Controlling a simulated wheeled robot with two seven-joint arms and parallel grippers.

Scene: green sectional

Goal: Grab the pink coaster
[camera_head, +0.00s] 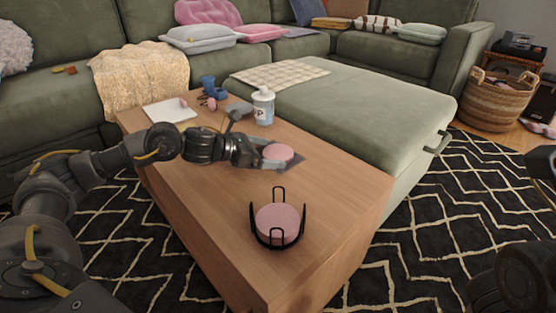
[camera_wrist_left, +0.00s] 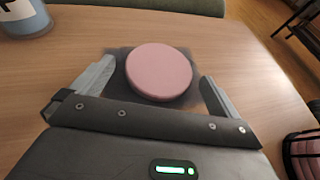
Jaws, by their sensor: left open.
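A round pink coaster (camera_head: 278,152) lies on a dark square piece on the wooden table. In the left wrist view the pink coaster (camera_wrist_left: 158,71) shows between and just beyond the fingers of my left gripper (camera_wrist_left: 155,88). My left gripper (camera_head: 273,157) is open, with a finger on either side of the coaster; I cannot tell if they touch it. More pink coaster (camera_head: 278,222) surface shows in a black wire holder (camera_head: 271,240) near the table's front. My right gripper is not seen; only part of that arm shows at the right edge.
A white and blue bottle (camera_head: 263,107) stands behind the left gripper. A white notebook (camera_head: 169,111) and blue items (camera_head: 209,86) lie at the far left of the wooden table (camera_head: 200,215). A green ottoman (camera_head: 370,110) adjoins the table.

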